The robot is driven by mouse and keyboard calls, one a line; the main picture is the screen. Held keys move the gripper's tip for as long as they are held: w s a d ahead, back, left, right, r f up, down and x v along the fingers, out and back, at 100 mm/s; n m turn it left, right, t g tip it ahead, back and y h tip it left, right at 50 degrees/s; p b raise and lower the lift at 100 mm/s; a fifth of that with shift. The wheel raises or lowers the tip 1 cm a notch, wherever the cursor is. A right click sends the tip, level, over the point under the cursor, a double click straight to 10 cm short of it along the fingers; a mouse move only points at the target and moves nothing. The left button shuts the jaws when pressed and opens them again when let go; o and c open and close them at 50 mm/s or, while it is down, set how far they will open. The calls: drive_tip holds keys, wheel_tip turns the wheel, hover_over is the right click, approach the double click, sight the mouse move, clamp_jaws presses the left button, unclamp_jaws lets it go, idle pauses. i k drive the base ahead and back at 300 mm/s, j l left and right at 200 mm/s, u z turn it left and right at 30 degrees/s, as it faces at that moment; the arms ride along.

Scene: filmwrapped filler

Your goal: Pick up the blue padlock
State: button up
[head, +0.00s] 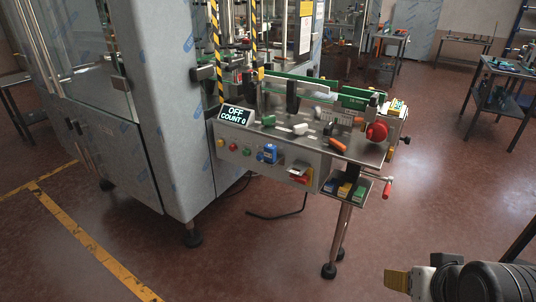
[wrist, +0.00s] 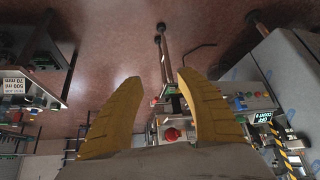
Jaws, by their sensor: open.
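A blue padlock (head: 269,154) appears to hang on the front panel of the steel machine table, right of a row of coloured buttons. My gripper (head: 397,281) shows at the lower right of the head view, well away from the padlock, with floor between them. In the wrist view my gripper's two yellow fingers (wrist: 160,78) are spread apart with nothing between them.
The steel table (head: 350,150) carries a red knob (head: 377,132) and small loose parts. A small side tray (head: 342,199) holds coloured blocks. A large film-covered cabinet (head: 170,120) stands left. Open floor (head: 270,255) lies in front; a workbench (head: 490,95) is at right.

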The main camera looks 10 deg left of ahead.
sight(270, 150)
drive_tip(key=j+z, duration=0.15)
drive_tip(key=j, duration=0.45)
drive_tip(key=j+z, duration=0.15)
drive_tip(key=j, duration=0.4)
drive_tip(key=j+z, duration=0.15)
drive_tip(key=j, duration=0.45)
drive_tip(key=j+z, duration=0.2)
drive_tip(key=j, duration=0.4)
drive_tip(key=k+j+z, duration=0.15)
drive_tip(key=j, duration=0.4)
drive_tip(key=k+j+z, duration=0.15)
drive_tip(key=j, duration=0.45)
drive_tip(key=k+j+z, duration=0.15)
drive_tip(key=j, duration=0.4)
drive_tip(key=k+j+z, duration=0.15)
drive_tip(key=j, duration=0.4)
